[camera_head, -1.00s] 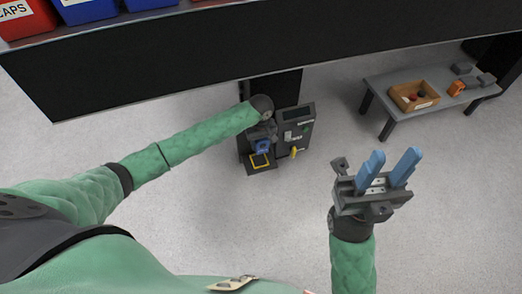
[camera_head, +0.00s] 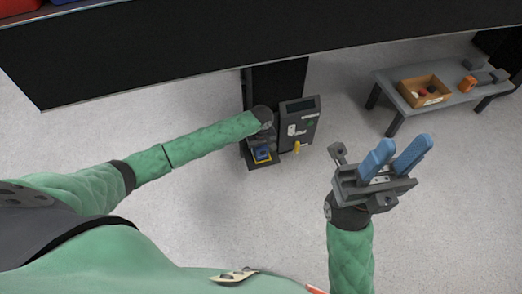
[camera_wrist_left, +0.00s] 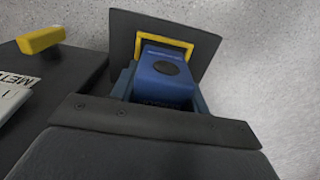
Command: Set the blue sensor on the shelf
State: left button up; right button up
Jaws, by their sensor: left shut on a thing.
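The blue sensor (camera_wrist_left: 163,75), a blue block with a dark round spot, is between the blue fingers of my left gripper (camera_head: 262,150), which is shut on it. The sensor covers much of a yellow outline (camera_wrist_left: 187,48) on a dark plate (camera_wrist_left: 122,38) that juts from the machine; I take this plate as the shelf. The plate's edge (camera_head: 262,168) shows below the gripper in the head view. I cannot tell whether the sensor touches the plate. My right gripper (camera_head: 396,150) is open and empty, its blue fingers apart, well to the right.
The dark machine (camera_head: 299,124) with a yellow handle (camera_wrist_left: 40,39) stands close beside my left gripper. A grey table (camera_head: 440,103) at the right holds a wooden box (camera_head: 424,91) and an orange object (camera_head: 467,84). A black-fronted bench (camera_head: 200,55) spans the back.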

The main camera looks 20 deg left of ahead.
dwell(0.3)
pick_arm(q)
jog(key=o, duration=1.1)
jog(key=shift+f, duration=0.15)
